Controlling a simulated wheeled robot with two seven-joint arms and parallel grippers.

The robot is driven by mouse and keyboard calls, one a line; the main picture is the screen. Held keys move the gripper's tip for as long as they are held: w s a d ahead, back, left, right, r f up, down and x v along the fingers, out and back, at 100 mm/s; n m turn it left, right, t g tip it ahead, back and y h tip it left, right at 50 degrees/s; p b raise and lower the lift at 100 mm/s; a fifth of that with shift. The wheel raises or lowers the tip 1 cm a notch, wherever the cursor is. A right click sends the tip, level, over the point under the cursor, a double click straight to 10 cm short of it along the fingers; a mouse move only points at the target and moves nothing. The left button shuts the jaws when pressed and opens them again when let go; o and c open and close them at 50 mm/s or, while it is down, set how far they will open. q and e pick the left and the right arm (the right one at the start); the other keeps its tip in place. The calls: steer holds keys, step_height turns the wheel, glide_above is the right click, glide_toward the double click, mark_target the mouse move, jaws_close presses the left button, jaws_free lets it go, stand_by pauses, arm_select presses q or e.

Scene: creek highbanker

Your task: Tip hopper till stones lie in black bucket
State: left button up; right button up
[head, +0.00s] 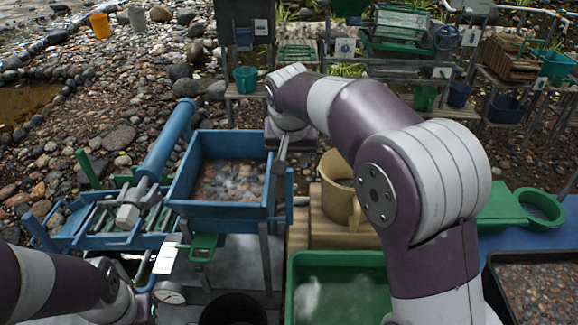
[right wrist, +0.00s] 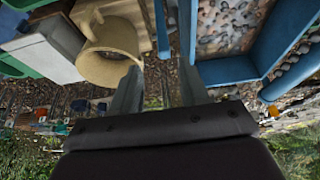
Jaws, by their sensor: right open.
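The blue hopper (head: 196,212) stands upright left of centre in the head view, with wet stones (head: 228,182) inside. Its blue wall also shows at the right of the right wrist view (right wrist: 228,70). The black bucket (head: 234,310) is at the bottom edge below the hopper, partly cut off; its inside is dark. My right gripper (head: 281,160) is at the hopper's right side. In the right wrist view its fingers (right wrist: 158,88) are apart, with a blue bar (right wrist: 162,28) beyond the gap. My left arm enters at lower left; its fingers are not clear.
A tan bucket (head: 337,205) stands close right of my right gripper. A green tub (head: 338,260) is at the front centre. A blue roller frame (head: 110,240) is left of the hopper. A dark tray of gravel (head: 540,290) is at lower right. Racks stand behind.

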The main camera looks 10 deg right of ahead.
mark_target(289, 180)
steer(key=p+x, duration=0.2)
steer(key=x, duration=0.9)
steer(key=shift+w, duration=0.15)
steer(key=shift+a+f, duration=0.25)
steer(key=shift+a, duration=0.1)
arm_select(q)
steer(key=shift+a+r, duration=0.2)
steer(key=shift+r, duration=0.4)
steer(key=shift+a+r, duration=0.15)
steer(key=shift+r, duration=0.45)
arm_select(e)
steer(key=shift+d, duration=0.1)
steer(key=shift+d, duration=0.1)
steer(key=c, duration=0.4)
arm_select(q)
steer(key=shift+w, duration=0.1)
arm_select(e)
steer(key=shift+w, duration=0.1)
jaws_close()
